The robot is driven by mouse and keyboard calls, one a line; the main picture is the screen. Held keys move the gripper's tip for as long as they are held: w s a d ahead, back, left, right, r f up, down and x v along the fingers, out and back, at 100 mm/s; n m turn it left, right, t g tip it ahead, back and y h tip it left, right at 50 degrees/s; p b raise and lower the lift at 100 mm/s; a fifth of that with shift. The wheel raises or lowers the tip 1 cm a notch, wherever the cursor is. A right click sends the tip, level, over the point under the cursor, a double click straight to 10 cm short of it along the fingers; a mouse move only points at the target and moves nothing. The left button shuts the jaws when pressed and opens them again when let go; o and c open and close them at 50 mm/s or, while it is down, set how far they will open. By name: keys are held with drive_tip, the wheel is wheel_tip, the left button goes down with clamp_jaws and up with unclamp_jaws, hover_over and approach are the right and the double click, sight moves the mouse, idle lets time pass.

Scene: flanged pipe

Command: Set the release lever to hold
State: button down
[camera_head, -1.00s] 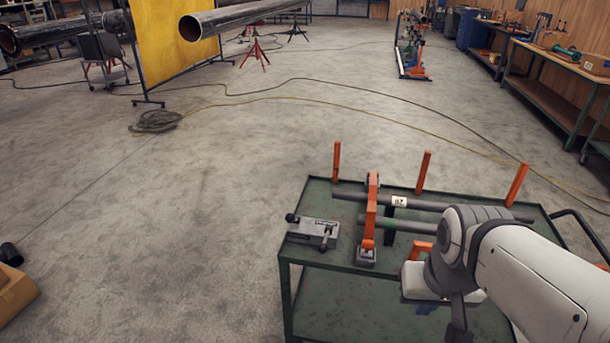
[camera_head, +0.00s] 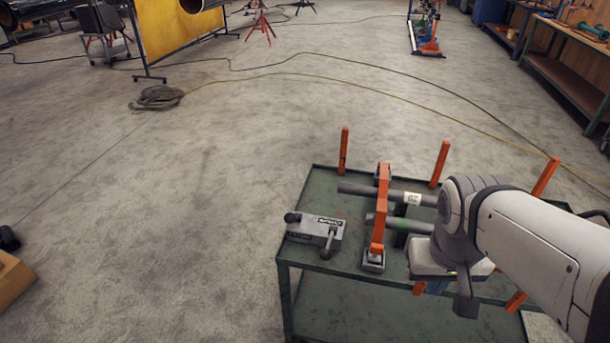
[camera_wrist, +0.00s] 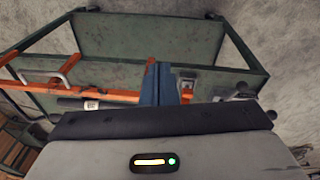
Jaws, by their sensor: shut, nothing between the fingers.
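A small grey box (camera_head: 315,229) sits on the left end of the green cart top. It has a dark-knobbed lever (camera_head: 328,242) at its front right and another dark knob (camera_head: 292,217) at its left end; its lettering is too small to read. My gripper (camera_wrist: 160,72) shows in the wrist view as two blue fingers, closed together and empty. In the head view my arm covers most of the gripper, over the right part of the cart, well to the right of the box. Part of the box, with dark knobs, shows right of the fingers in the wrist view.
An orange upright clamp (camera_head: 381,210) stands between the box and my arm. Grey bars (camera_head: 365,190) run through it. Orange posts (camera_head: 344,150) line the cart's (camera_head: 320,181) far edge.

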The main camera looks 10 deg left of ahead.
wheel_tip(320, 180, down, 11)
drive_tip(key=w+n+g+h+b, duration=0.25)
drive_tip(key=h+b, duration=0.35)
drive_tip(key=b, duration=0.3)
drive_tip(key=w+a+f+n+t+h+b, duration=0.4)
drive_tip(key=w+a+f+t+h+b, duration=0.15)
drive_tip(key=b, duration=0.25)
drive_tip(key=w+a+f+n+t+b, duration=0.1)
drive_tip(key=w+a+n+t+b, duration=0.1)
drive_tip(key=a+t+b, duration=0.4)
drive_tip(key=w+a+f+n+t+b, duration=0.1)
drive_tip(key=w+a+f+t, duration=0.1)
drive_tip(key=a+t, duration=0.35)
drive_tip(key=s+a+f+n+t+y+b, duration=0.1)
drive_tip(key=s+a+n+t+y+b, duration=0.1)
drive_tip(key=a, duration=0.6)
drive_tip(key=s+a+f+n+t+y+b, duration=0.2)
drive_tip(key=a+t+y, duration=0.2)
drive_tip(key=a, duration=0.5)
drive_tip(key=shift+s+b, duration=0.3)
drive_tip(key=shift+b, duration=0.1)
drive_tip(key=shift+w, duration=0.1)
drive_tip(key=b, duration=0.3)
approach(294, 217)
drive_tip(key=w, duration=0.2)
drive_tip(key=w+r, duration=0.1)
drive_tip(key=w, duration=0.2)
drive_tip(key=shift+d, duration=0.15)
